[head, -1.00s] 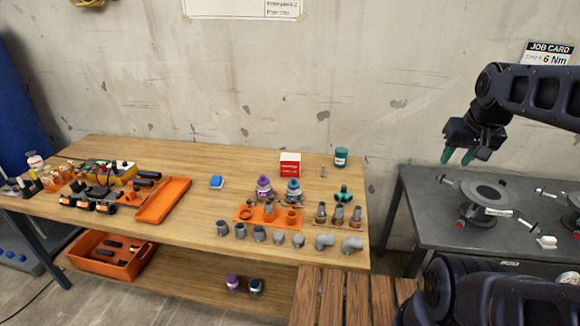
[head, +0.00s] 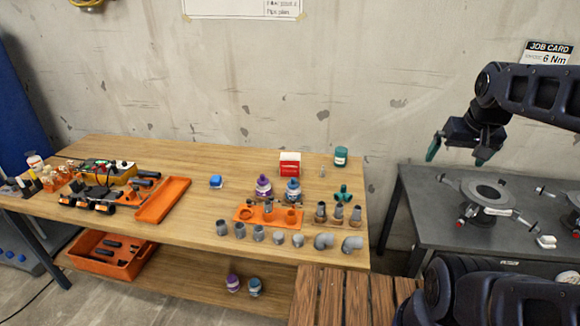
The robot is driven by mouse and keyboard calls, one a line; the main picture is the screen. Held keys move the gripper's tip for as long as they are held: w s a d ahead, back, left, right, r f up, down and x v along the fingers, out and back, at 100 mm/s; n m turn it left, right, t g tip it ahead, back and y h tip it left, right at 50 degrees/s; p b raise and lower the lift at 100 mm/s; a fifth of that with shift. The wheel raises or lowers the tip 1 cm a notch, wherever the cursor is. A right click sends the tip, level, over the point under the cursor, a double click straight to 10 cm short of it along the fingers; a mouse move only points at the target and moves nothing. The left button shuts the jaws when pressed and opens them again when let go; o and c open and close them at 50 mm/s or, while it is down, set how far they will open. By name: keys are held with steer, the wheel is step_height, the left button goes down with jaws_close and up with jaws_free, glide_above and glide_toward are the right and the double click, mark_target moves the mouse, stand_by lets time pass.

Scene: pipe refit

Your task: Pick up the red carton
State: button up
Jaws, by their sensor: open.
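The red carton (head: 290,168) is a small box with a white top and red sides. It stands upright at the back of the wooden workbench (head: 190,218), right of the middle. My gripper (head: 457,153) is open and empty, with its green fingertips spread and pointing down. It hangs in the air well to the right of the carton, in front of the wall and near the grey table. Nothing hides the carton.
A teal jar (head: 341,156) stands right of the carton. Purple and blue bottles (head: 263,187) stand in front of it, near an orange holder (head: 246,213) and several grey fittings (head: 279,237). A grey table with a flange (head: 485,196) is below my gripper. Bench left of the carton is mostly clear.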

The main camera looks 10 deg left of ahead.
mark_target(290, 158)
steer(key=w+a+f+n+t+y, duration=0.1)
steer(key=w+a+f+t+y, duration=0.1)
steer(key=w+a, duration=1.2)
steer(key=w+a+f+n+t+y, duration=0.1)
steer(key=w+a+f+t+y, duration=0.15)
steer(key=w+a, duration=1.2)
steer(key=w+a+f+t+h, duration=0.1)
steer(key=w+a+f, duration=0.4)
steer(key=f, duration=0.4)
steer(key=w+a+f+t+h, duration=0.1)
steer(key=w+a+f+t, duration=0.1)
steer(key=w+a+f, duration=0.3)
steer(key=w+a+f+t+h, duration=0.1)
steer(key=w+a+f, duration=0.4)
steer(key=a+f, duration=0.5)
steer(key=shift+w+a+f+m, duration=0.15)
steer(key=shift+f+m, duration=0.05)
steer(key=shift+f, duration=1)
steer(key=shift+w+a+f+m, duration=0.1)
steer(key=shift+w+f+m, duration=0.1)
steer(key=shift+f, duration=0.95)
steer(key=shift+d+x, duration=0.15)
steer(key=shift+x, duration=1.2)
steer(key=shift+d+x, duration=0.15)
steer(key=shift+x, duration=1.2)
steer(key=shift+c, duration=0.2)
